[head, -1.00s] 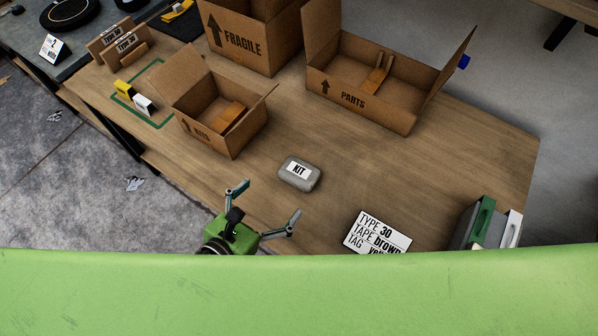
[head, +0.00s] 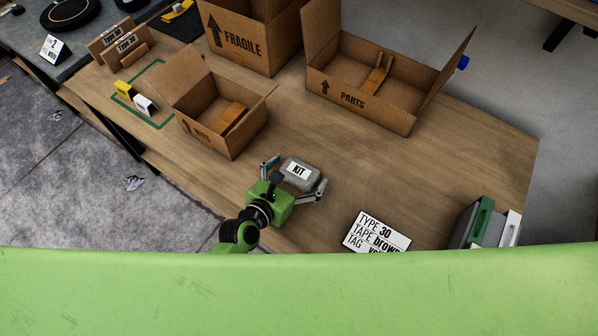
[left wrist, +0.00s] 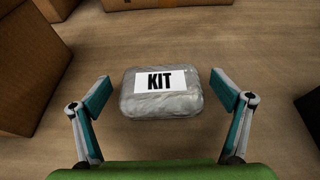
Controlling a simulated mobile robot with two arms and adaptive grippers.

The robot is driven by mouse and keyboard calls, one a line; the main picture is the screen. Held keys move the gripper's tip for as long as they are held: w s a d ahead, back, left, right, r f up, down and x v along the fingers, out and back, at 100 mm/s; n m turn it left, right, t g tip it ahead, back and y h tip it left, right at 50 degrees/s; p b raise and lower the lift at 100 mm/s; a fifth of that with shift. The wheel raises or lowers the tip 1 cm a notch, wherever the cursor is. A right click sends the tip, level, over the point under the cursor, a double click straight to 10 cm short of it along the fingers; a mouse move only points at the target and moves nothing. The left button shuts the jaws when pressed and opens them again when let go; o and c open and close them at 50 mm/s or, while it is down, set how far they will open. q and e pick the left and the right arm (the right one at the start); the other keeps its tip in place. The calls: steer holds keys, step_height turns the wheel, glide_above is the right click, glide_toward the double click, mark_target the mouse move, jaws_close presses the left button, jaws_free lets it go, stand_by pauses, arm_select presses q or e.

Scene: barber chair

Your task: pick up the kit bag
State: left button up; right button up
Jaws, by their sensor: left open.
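The kit bag (head: 299,173) is a small grey packet with a white label reading KIT, lying on the wooden table. In the left wrist view the kit bag (left wrist: 160,95) sits between the two fingers, with a gap on each side. My left gripper (head: 296,178) is open, its fingers on either side of the bag; in the left wrist view the open gripper (left wrist: 163,97) shows both fingertips. The gripper holds nothing. My right gripper is not in view.
An open KITS box (head: 211,133) stands left of the bag. A PARTS box (head: 358,108) and a FRAGILE box (head: 240,45) stand behind. A sign card (head: 377,232) lies at the right front, near tape holders (head: 482,222). The table's right side (head: 450,150) is clear.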

arm_select(q)
steer(key=shift+c, duration=0.2)
steer(key=c, duration=1.3)
